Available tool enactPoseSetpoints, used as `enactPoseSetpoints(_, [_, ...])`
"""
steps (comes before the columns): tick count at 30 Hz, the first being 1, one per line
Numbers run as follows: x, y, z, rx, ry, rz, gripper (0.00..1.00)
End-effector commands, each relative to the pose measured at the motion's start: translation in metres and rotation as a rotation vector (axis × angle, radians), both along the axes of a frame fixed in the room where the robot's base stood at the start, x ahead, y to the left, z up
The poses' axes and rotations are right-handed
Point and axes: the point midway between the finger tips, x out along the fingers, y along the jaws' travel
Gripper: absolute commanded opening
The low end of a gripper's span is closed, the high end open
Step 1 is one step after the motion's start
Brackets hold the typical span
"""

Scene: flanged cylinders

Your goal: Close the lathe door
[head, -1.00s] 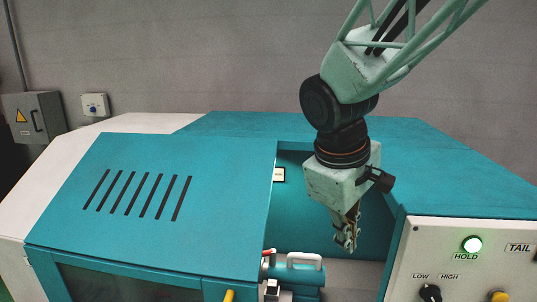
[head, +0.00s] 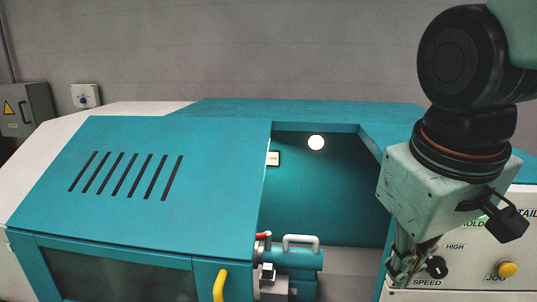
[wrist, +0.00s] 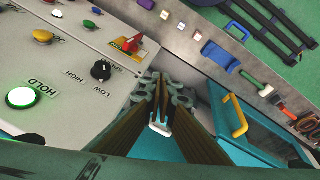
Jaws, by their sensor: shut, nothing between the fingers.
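The lathe door (head: 215,215) is the teal cover with dark slots, a dark front window and a yellow handle (head: 219,286). It stands at the left, leaving the work opening (head: 335,195) to its right uncovered. The handle also shows in the wrist view (wrist: 236,117), right of my fingers, on the teal door front. My gripper (head: 402,272) is shut and empty, pointing down in front of the control panel's left edge. It is well right of the handle and apart from it. The fingers show in the wrist view (wrist: 160,100).
The control panel (head: 455,268) with knobs and a yellow jog button is close behind my gripper. A teal fixture with a pale handle (head: 298,262) sits inside the opening. In the wrist view, a grey ledge (wrist: 205,45) carries several coloured tools beyond the lathe.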

Motion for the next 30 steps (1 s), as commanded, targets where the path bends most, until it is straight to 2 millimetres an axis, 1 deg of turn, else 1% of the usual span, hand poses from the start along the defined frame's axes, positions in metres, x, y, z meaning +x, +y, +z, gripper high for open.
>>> enactPoseSetpoints(1, [-0.008, -0.001, -0.006, 0.011, -0.008, -0.019, 0.00])
enactPoseSetpoints(6, [-0.033, -0.002, -0.015, 0.054, -0.028, -0.082, 0.00])
enactPoseSetpoints(15, [-0.074, 0.000, -0.035, 0.125, -0.062, -0.185, 0.00])
enactPoseSetpoints(18, [-0.084, 0.001, -0.040, 0.144, -0.072, -0.210, 0.00])
enactPoseSetpoints(24, [-0.095, 0.003, -0.046, 0.168, -0.081, -0.241, 0.00])
enactPoseSetpoints(30, [-0.097, 0.003, -0.046, 0.172, -0.083, -0.246, 0.00])
